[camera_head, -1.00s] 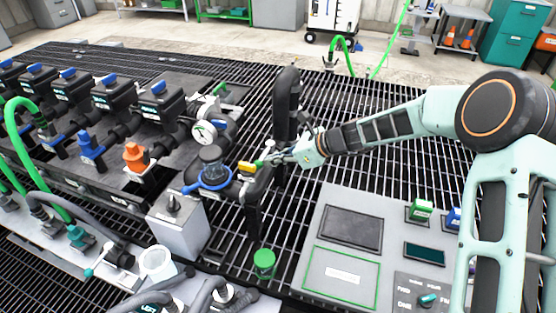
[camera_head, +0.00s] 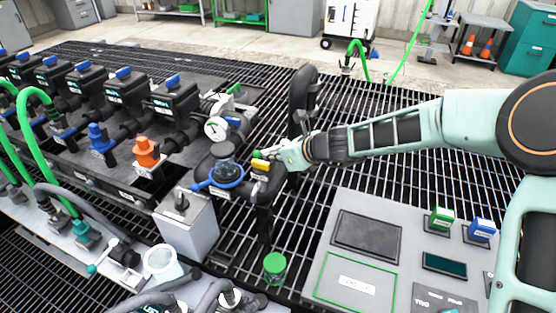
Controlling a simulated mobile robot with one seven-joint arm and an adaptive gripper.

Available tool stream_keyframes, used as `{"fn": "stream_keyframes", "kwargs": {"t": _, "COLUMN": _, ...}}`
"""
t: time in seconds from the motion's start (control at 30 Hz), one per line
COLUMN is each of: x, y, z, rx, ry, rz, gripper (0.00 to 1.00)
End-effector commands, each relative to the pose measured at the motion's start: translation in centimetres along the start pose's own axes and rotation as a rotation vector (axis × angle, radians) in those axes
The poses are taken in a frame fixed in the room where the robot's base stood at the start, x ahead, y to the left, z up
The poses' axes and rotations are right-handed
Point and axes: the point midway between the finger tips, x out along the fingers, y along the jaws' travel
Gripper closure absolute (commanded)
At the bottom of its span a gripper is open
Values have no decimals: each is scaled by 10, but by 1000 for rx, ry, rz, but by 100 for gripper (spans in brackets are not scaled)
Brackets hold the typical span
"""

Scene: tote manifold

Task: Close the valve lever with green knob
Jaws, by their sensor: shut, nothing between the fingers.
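A small green knob (camera_head: 257,154) shows just above a yellow piece (camera_head: 260,166) on the dark pipework. It looks like the end of a lever, but the lever itself is mostly hidden by my gripper. My gripper (camera_head: 272,156) is shut and empty, coming in from the right. Its fingertips are close beside the green knob; I cannot tell whether they touch. A blue ring-shaped valve part (camera_head: 222,184) with a dark dome sits just left of the yellow piece.
A pressure gauge (camera_head: 215,128) stands behind the blue ring, and a thick black pipe (camera_head: 304,90) rises behind my gripper. Another lever with a teal knob (camera_head: 92,269) is at lower left.

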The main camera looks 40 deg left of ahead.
Motion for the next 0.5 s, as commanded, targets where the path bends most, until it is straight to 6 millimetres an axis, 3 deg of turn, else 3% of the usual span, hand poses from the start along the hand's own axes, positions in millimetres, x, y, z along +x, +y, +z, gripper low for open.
{"fn": "stream_keyframes", "kwargs": {"t": 0.5, "x": 29, "y": 1, "z": 26, "rx": 0, "ry": 0, "rz": 4, "gripper": 100}}
